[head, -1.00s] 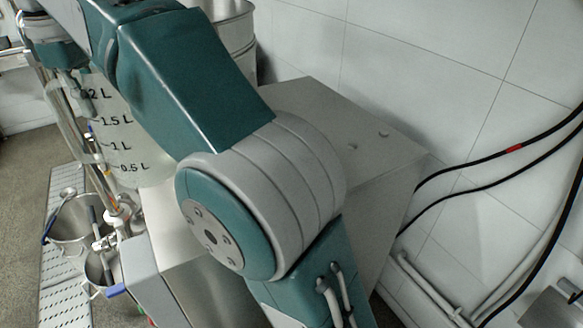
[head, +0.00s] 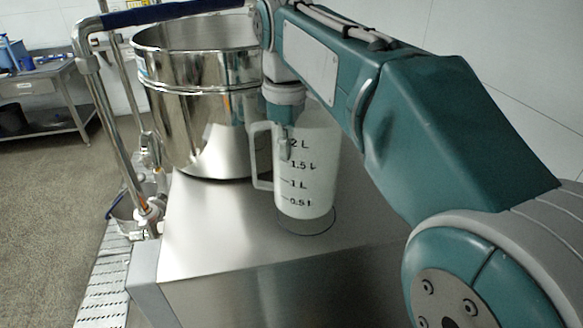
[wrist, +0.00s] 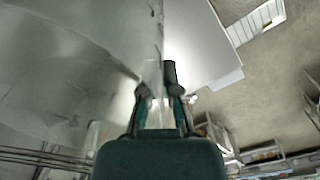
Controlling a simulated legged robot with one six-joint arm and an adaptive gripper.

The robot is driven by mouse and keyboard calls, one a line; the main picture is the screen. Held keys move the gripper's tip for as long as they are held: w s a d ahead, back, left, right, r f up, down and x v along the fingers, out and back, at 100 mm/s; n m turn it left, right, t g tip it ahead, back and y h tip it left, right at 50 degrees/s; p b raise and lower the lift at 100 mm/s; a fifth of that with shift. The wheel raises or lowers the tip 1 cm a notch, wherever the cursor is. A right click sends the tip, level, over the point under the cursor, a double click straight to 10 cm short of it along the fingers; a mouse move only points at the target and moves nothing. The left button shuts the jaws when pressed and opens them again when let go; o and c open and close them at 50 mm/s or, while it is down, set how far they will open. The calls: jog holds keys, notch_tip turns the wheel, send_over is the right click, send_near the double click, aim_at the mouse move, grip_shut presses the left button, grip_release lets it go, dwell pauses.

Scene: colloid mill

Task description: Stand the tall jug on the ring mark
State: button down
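The tall jug (head: 318,165) is translucent with black litre marks. It is upright over the steel mill top, its handle (head: 258,158) pointing left. A thin dark ring mark (head: 308,234) shows around the foot of the jug. I cannot tell whether the jug touches the top there. My gripper (head: 285,148) points down and overlaps the upper handle side of the jug in the head view. In the wrist view my gripper (wrist: 157,85) has two dark fingertips apart with a pale strip between them. Whether they press on it is unclear. My arm hides the jug's rim.
A large steel hopper (head: 200,95) stands left of the jug, close to its handle. A pipe with a blue grip (head: 150,14) rises beside it. The mill top (head: 215,235) is bare in front. A workbench (head: 45,90) stands far left.

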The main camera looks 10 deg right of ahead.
aim_at(287, 183)
jog(key=shift+s+d+f, duration=0.1)
jog(key=shift+d+f, duration=0.55)
jog(key=shift+d, duration=0.1)
jog(key=f, duration=0.3)
jog(key=shift+a+f, duration=0.25)
jog(key=shift+a, duration=0.15)
jog(key=c, duration=0.8)
grip_release()
jog(key=shift+d, duration=0.1)
jog(key=shift+a+r, duration=0.1)
jog(key=shift+a, duration=0.45)
jog(key=r, duration=1.2)
jog(key=shift+d, duration=0.2)
jog(key=shift+s, duration=0.1)
jog(key=s+d+f+m+t, duration=0.2)
jog(key=s+f+m, duration=0.3)
jog(key=s+f, duration=0.3)
jog(key=s+d+f+m+t, duration=0.2)
jog(key=s+f+m, duration=0.3)
jog(key=f, duration=0.8)
jog(key=s+t, duration=0.1)
jog(key=s, duration=0.2)
jog(key=shift+s+d+t, duration=0.3)
jog(key=shift+d, duration=0.05)
